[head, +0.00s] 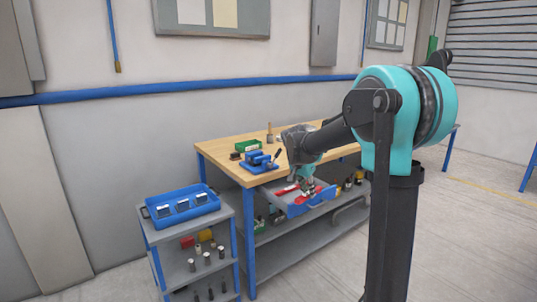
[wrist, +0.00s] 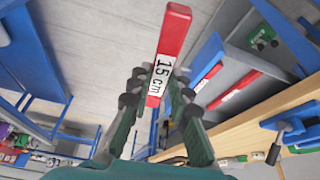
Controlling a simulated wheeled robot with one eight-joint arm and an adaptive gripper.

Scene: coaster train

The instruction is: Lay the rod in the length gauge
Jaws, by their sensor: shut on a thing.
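A red rod (wrist: 168,55) with a white "15 cm" label is held between the fingers of my gripper (wrist: 160,88) in the wrist view. The rod stands out lengthwise past the fingertips. In the head view my gripper (head: 308,188) is over the open blue drawer (head: 318,199) at the bench front. More red rods (head: 286,190) lie in the drawer; one with a white label (wrist: 236,90) shows in the wrist view. I cannot tell for certain which thing is the length gauge.
A blue fixture with a black handle (head: 258,162) stands on the wooden bench (head: 225,146), near a green bin (head: 247,145). A grey cart (head: 228,211) left of the bench carries a blue tray (head: 212,207) with three pale labels. Floor right of the bench is clear.

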